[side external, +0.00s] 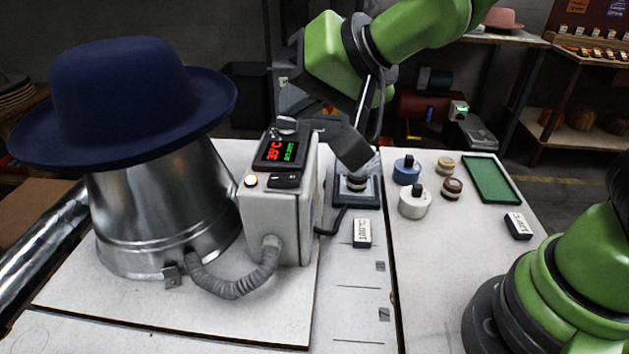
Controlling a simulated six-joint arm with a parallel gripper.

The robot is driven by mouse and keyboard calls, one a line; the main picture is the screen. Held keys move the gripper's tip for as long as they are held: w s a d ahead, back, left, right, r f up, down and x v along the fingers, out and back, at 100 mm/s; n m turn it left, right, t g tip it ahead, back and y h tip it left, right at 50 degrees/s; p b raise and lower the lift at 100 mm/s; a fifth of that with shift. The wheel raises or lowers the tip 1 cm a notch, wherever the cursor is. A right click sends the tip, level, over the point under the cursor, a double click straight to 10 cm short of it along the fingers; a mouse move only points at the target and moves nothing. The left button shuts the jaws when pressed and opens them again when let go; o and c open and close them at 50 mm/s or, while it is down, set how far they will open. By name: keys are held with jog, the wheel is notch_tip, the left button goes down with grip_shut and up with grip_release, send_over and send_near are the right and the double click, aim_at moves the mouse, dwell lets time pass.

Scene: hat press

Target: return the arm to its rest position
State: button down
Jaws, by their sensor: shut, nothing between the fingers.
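My green arm reaches in from the upper right and ends in my gripper (353,165), a dark grey tool pointing down. My gripper is shut and empty. It is just above or on the small dark pedestal (347,200) with a round knob on top; I cannot tell whether they touch. A navy felt hat (140,105) with a wide brim sits on the metal hat press (165,205) at the left. The control box (280,215), with a red and green lit display, stands between the press and my gripper.
Blue (407,170) and white (415,203) knobbed weights, brown discs (452,188), and a green tray (491,179) lie on the right table. Labelled blocks (362,233) lie nearby. A grey hose (235,285) joins press and box.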

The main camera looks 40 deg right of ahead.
jog(key=s+d+r+g+h, duration=0.1)
jog(key=s+d+r, duration=0.1)
jog(key=s+d, duration=0.3)
jog(key=s+d+r+n+g, duration=0.1)
jog(key=s+d+r, duration=0.2)
jog(key=s, duration=0.9)
jog(key=d, duration=0.3)
jog(key=shift+s+d+h, duration=0.15)
jog(key=shift+s+h, duration=0.1)
jog(key=shift+h, duration=0.15)
